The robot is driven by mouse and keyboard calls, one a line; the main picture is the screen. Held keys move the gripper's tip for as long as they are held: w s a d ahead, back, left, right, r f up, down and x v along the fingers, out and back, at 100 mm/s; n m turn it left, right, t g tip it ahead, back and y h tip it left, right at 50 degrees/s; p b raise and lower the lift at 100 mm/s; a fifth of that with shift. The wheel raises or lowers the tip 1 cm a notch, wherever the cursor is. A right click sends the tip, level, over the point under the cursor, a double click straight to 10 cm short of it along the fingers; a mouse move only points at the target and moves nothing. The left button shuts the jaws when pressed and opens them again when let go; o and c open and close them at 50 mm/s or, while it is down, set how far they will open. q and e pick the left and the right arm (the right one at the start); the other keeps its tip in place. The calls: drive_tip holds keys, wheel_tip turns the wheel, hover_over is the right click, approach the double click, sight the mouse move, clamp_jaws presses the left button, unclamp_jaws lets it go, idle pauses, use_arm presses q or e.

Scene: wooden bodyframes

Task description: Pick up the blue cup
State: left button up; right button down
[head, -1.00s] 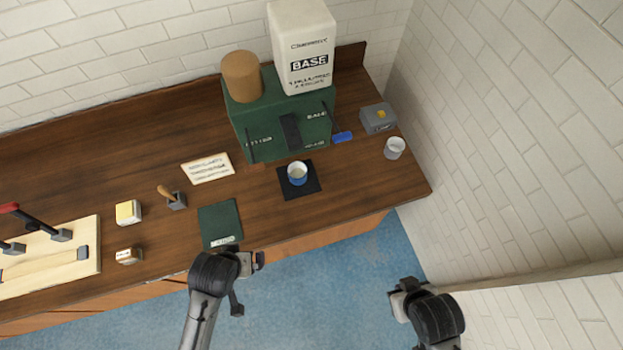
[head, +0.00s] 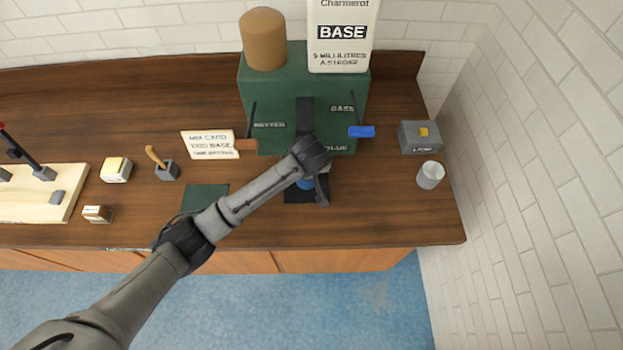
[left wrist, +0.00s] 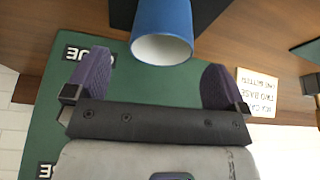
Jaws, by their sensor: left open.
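The blue cup (head: 305,184) stands on a small black mat (head: 293,197) in front of the green dispenser and is mostly covered by my left arm. In the left wrist view the blue cup (left wrist: 163,28) is at the top, its pale open mouth facing the camera. My left gripper (head: 317,184) is over the cup in the head view. In the left wrist view my left gripper (left wrist: 156,72) has its fingers wide apart, with the cup's mouth centred just beyond the gap and nothing held. My right gripper is out of view.
The green dispenser (head: 255,85) stands behind the cup, carrying a brown canister (head: 264,40) and a white BASE container (head: 342,40). A grey box (head: 419,137) and a whitish cup (head: 430,175) are to the right. A written card (head: 210,145) lies left.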

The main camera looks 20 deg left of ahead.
use_arm(q)
drive_tip(key=shift+b+x, duration=0.3)
drive_tip(key=shift+x, duration=2.95)
drive_tip(key=shift+a, duration=0.1)
drive_tip(key=shift+c, duration=0.2)
drive_tip(key=c, duration=1.1)
